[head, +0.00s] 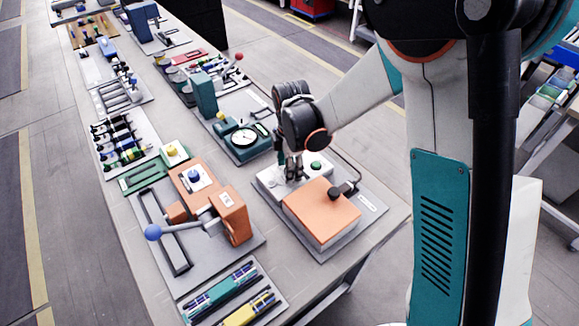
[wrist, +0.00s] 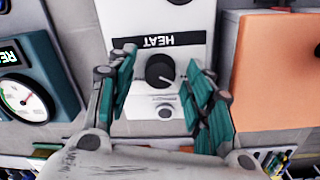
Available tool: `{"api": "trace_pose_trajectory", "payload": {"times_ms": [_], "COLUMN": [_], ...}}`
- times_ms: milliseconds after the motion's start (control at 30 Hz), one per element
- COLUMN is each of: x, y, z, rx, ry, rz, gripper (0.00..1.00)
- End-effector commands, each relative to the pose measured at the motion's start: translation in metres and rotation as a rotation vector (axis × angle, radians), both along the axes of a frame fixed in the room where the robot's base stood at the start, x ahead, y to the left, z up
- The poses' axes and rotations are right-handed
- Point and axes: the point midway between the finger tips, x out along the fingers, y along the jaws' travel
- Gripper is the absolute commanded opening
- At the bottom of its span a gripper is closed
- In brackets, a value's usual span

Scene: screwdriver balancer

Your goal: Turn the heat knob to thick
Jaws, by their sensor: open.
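The heat knob (wrist: 160,71) is a round black dial on a white panel (wrist: 120,20), below an upside-down black "HEAT" label (wrist: 157,41) in the wrist view. In the head view my gripper (head: 290,167) is over the white control box (head: 268,182), and the arm hides the knob there. The knob's setting marks are too small to read.
A green button (head: 315,166) is on the box. A teal device with a dial (head: 244,138) stands to the left. An orange press (head: 231,212) stands in front.

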Motion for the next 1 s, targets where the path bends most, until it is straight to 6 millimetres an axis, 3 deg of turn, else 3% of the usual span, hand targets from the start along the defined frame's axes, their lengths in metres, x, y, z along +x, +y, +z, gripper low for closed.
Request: {"api": "trace_pose_trajectory", "payload": {"times_ms": [167,367,733,1000], "x": [0.0001,0.0001,0.0001,0.0005], "y": [0.0,0.0,0.0001,0.0005], "z": [0.0004,0.0005,0.0004,0.0003], "rx": [0.0,0.0,0.0,0.0], "ry": [0.0,0.0,0.0,0.0], "rz": [0.0,0.0,-0.032,-0.183], "gripper": [0.47,0.03,0.03,0.03]}}
